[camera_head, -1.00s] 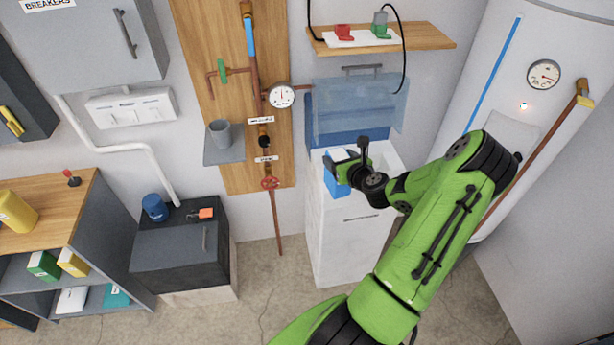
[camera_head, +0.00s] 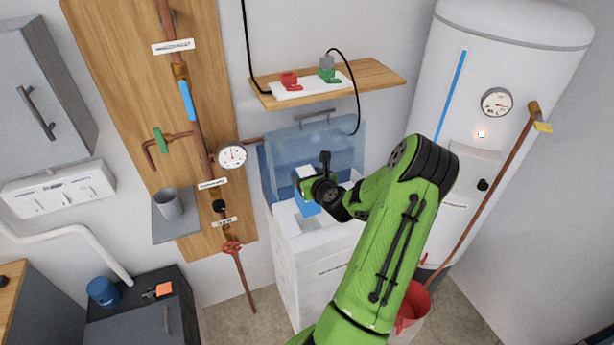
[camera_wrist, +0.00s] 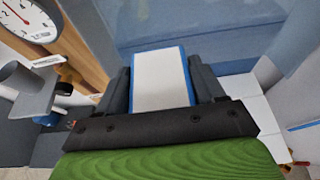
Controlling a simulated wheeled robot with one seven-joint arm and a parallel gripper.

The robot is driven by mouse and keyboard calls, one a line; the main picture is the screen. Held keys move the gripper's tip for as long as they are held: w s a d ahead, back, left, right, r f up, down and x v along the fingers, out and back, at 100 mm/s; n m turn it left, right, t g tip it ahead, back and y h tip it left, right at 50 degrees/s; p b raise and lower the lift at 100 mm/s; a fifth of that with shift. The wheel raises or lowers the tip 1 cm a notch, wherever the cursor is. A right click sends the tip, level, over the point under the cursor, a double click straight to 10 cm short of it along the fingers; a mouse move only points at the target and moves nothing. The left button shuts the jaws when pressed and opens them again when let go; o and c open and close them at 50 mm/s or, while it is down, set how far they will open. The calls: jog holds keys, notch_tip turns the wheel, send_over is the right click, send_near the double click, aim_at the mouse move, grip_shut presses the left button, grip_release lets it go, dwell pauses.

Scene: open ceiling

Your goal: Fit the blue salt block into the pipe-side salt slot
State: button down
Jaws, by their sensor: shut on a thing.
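My gripper (camera_head: 308,188) is shut on the blue salt block (camera_head: 307,206), which has a pale top face and blue sides. In the wrist view the block (camera_wrist: 160,80) sits between the two dark fingers of my gripper (camera_wrist: 161,72). The block is at the open top of the white cabinet (camera_head: 318,280), toward its left, pipe-facing side. The cabinet's see-through blue lid (camera_head: 318,150) is raised behind it. My gripper and the block hide part of the opening. I cannot tell whether the block's lower end is inside a slot.
A wooden shelf (camera_head: 375,78) with a power strip and hanging cable is above the lid. A pipe board with a gauge (camera_head: 232,156) stands left. A white tank (camera_head: 510,50) and a red bucket (camera_head: 412,305) are right.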

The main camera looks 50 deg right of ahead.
jog(key=shift+w+f+b, duration=0.15)
jog(key=shift+f+b, duration=1.95)
jog(key=shift+f, duration=0.7)
jog(key=shift+r+p, duration=0.1)
jog(key=shift+p, duration=0.55)
